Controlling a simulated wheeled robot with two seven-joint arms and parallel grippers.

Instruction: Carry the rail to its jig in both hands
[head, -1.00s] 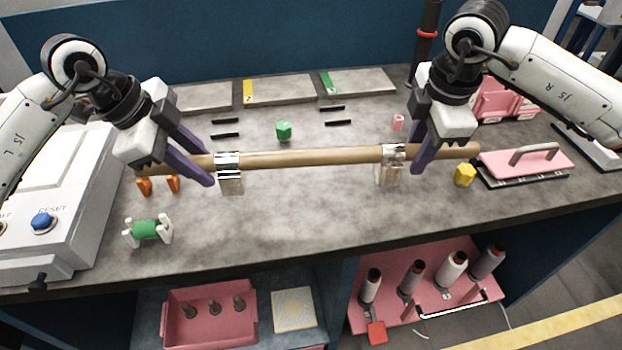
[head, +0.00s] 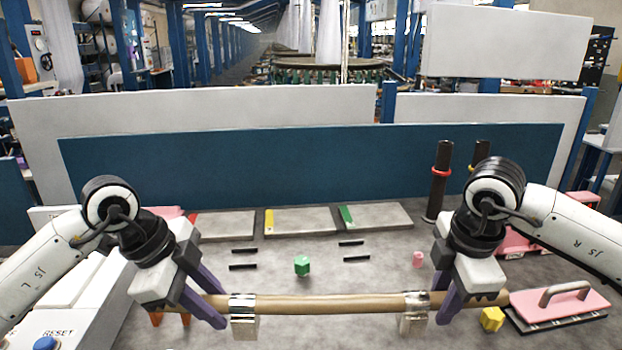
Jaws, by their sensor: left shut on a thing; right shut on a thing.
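The rail (head: 330,304) is a long tan rod lying level across the front of the head view. Two silvery metal brackets, a left one (head: 243,315) and a right one (head: 414,312), show at the rail. I cannot tell whether the rail rests in them or hangs just above. My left gripper (head: 205,305) is shut on the rail near its left end, outside the left bracket. My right gripper (head: 447,301) is shut on it near its right end, outside the right bracket. The fingers partly hide the rail there.
A green nut-like piece (head: 302,266) and several black strips (head: 357,259) lie behind the rail. Grey plates (head: 300,220) line the back. A yellow piece (head: 492,319) and a pink handled block (head: 557,303) are at right. A white box with a blue button (head: 46,343) is at left.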

